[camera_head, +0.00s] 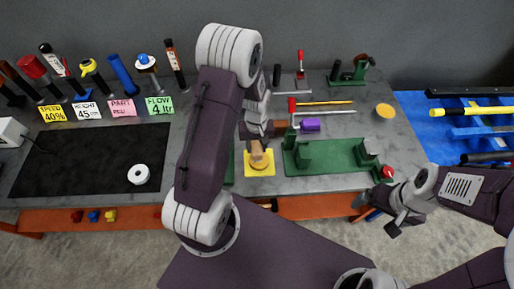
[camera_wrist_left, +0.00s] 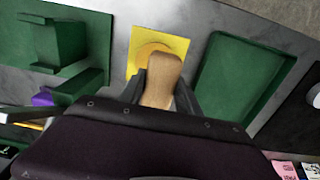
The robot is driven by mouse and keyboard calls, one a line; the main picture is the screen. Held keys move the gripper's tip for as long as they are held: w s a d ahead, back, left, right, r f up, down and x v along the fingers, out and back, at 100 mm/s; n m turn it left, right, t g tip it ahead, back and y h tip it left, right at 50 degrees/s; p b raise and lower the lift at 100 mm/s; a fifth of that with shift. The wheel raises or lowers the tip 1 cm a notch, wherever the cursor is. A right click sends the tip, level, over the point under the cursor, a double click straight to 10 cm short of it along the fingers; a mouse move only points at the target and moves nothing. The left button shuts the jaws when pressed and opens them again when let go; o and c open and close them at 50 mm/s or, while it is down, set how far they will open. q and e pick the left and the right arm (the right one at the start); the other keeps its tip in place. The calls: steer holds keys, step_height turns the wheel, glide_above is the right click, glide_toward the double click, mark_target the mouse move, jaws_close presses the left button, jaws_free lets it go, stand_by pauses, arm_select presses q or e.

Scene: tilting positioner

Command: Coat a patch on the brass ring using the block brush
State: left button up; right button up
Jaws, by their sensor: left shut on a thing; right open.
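My left gripper (camera_head: 258,143) is shut on the wooden block brush (camera_head: 257,155). In the left wrist view the brush (camera_wrist_left: 163,80) sits between the two dark fingers of the gripper (camera_wrist_left: 161,92). The brush is over a yellow square (camera_head: 250,170) that carries a round golden piece (camera_head: 262,165), which looks like the brass ring. In the left wrist view the brush partly covers this round piece (camera_wrist_left: 150,50); I cannot tell whether they touch. My right gripper (camera_head: 377,218) is open and empty in front of the table's right front edge.
A green fixture plate (camera_head: 330,158) with upright blocks lies right of the yellow square. A green tray (camera_wrist_left: 235,80) lies on its other side. A purple block (camera_head: 310,124) is behind. A black mat (camera_head: 80,160) with a white roll (camera_head: 139,174) fills the left.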

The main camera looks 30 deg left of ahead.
mark_target(258, 146)
arm_select(q)
steer(key=r, duration=0.1)
steer(key=r+p, duration=0.2)
steer(key=shift+w+d, duration=0.1)
steer(key=shift+d, duration=0.15)
steer(key=shift+a+r+p, duration=0.1)
steer(key=shift+r+p, duration=0.4)
steer(key=shift+r, duration=0.05)
steer(key=shift+f, duration=0.1)
